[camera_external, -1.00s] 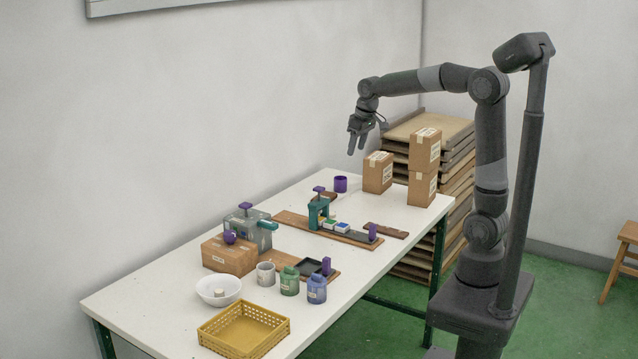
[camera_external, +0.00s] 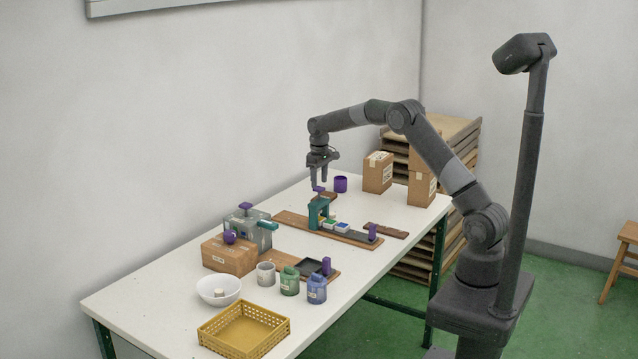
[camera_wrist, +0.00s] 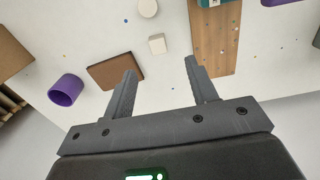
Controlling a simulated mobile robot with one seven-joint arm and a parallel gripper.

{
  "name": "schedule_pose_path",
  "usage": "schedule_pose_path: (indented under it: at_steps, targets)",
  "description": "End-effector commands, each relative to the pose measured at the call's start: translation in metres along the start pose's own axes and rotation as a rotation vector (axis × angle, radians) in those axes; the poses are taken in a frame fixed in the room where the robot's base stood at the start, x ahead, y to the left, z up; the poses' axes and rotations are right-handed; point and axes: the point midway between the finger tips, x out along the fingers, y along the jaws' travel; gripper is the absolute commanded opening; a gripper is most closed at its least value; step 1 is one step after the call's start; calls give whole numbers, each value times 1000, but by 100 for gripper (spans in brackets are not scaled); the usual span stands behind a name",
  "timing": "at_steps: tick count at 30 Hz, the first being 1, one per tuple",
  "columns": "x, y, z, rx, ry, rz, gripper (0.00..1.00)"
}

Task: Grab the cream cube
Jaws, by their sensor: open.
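A small cream cube (camera_wrist: 157,44) lies on the white table in the wrist view, just beyond and between my fingertips as seen there. I cannot make this cube out in the external view. My gripper (camera_wrist: 160,66) is open and empty, fingers apart, above the table. A small cream block (camera_external: 220,293) also shows in the white bowl (camera_external: 208,284) at the near left.
Beside the cube in the wrist view are a brown plate (camera_wrist: 113,70), a pale round piece (camera_wrist: 148,8) and a wooden board (camera_wrist: 212,42). A purple cup (camera_wrist: 66,89) stands further left. Cardboard boxes (camera_external: 378,172) stand at the far right end.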

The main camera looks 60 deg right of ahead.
Motion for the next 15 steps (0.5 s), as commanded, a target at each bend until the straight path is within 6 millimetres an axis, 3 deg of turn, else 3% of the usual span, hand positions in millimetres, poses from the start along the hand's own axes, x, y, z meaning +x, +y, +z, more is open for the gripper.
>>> schedule_pose_path:
  at_steps: [9, 15]
  targets:
    - [46, 1, -1, 0, -4, -1, 53]
    - [60, 2, -2, 0, -3, -1, 53]
